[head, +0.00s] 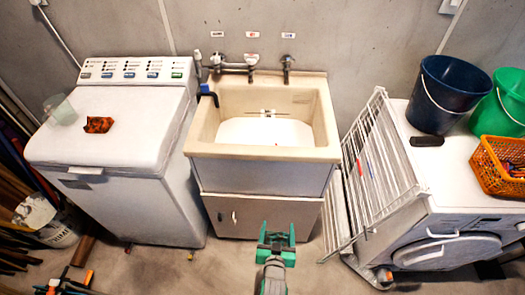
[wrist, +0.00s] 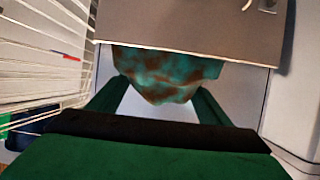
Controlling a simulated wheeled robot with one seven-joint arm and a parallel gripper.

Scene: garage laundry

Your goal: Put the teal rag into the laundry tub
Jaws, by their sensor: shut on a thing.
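The teal rag (wrist: 165,72) shows in the wrist view as a crumpled teal cloth with brown stains, held between the green fingers of my gripper (wrist: 160,98). In the head view my gripper (head: 277,238) is in front of the tub's cabinet, low in the picture and below the tub's front rim. I cannot make out the rag there. The laundry tub (head: 262,152) is a cream basin with a pale inside, in the middle against the wall, with taps above it.
A white top-loading washer (head: 120,135) stands left of the tub, with a red-brown cloth (head: 98,125) and a translucent cup (head: 58,108) on it. A white drying rack (head: 375,170) leans at the right, by a front-loading machine (head: 455,215) carrying buckets and an orange basket (head: 497,165).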

